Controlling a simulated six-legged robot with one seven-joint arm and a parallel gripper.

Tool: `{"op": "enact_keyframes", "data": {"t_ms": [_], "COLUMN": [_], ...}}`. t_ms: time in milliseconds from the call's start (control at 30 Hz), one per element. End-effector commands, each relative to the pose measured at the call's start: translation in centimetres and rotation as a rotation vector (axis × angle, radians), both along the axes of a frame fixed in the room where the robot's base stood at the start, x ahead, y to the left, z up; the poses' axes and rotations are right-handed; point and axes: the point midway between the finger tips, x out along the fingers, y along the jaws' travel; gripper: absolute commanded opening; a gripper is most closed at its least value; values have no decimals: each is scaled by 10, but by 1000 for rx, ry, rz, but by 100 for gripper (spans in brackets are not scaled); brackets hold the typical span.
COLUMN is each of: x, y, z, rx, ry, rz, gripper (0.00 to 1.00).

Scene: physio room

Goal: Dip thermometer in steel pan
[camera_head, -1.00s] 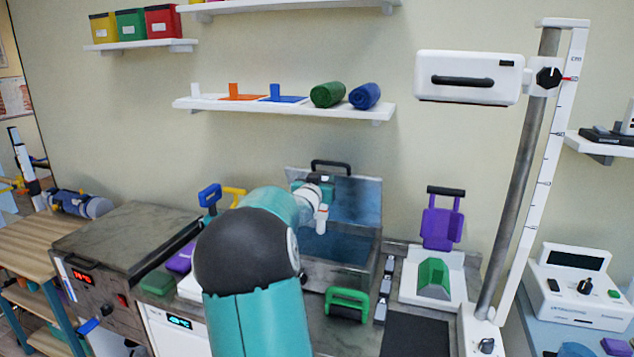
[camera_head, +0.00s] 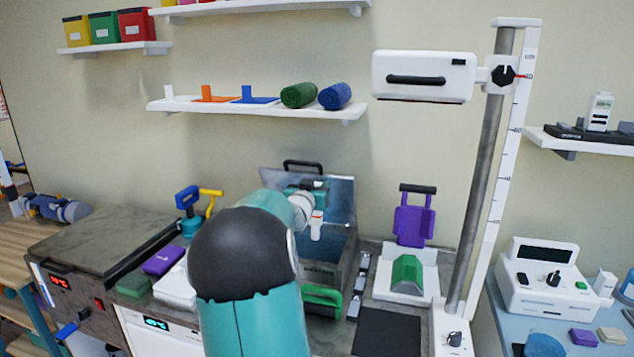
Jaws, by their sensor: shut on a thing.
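The steel pan (camera_head: 345,278) is an open metal box on the counter, with blue water inside. Its lid (camera_head: 342,188) stands raised at the back, with a black handle on top. My gripper (camera_head: 311,200) is over the pan, in front of the lid, and is partly hidden by my wrist. It is shut on a white piece with an orange band, which looks like the thermometer (camera_head: 316,229). The thermometer hangs roughly upright over the pan. I cannot tell whether its tip touches the water. My arm hides the left part of the pan.
A green handle (camera_head: 322,299) lies in front of the pan. To the right are a white tray (camera_head: 425,284) with a green wedge, a purple holder (camera_head: 414,222) and a height-scale post (camera_head: 483,170). A closed grey-topped unit (camera_head: 100,243) stands left. A shelf (camera_head: 260,108) hangs above.

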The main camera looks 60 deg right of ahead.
Motion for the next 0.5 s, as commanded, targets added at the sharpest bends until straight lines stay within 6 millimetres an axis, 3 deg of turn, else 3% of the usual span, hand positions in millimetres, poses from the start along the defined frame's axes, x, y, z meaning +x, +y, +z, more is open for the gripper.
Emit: {"op": "enact_keyframes", "data": {"t_ms": [500], "x": [-5], "y": [-1], "z": [-38], "rx": [-1], "ry": [0], "rz": [-2], "gripper": [0]}}
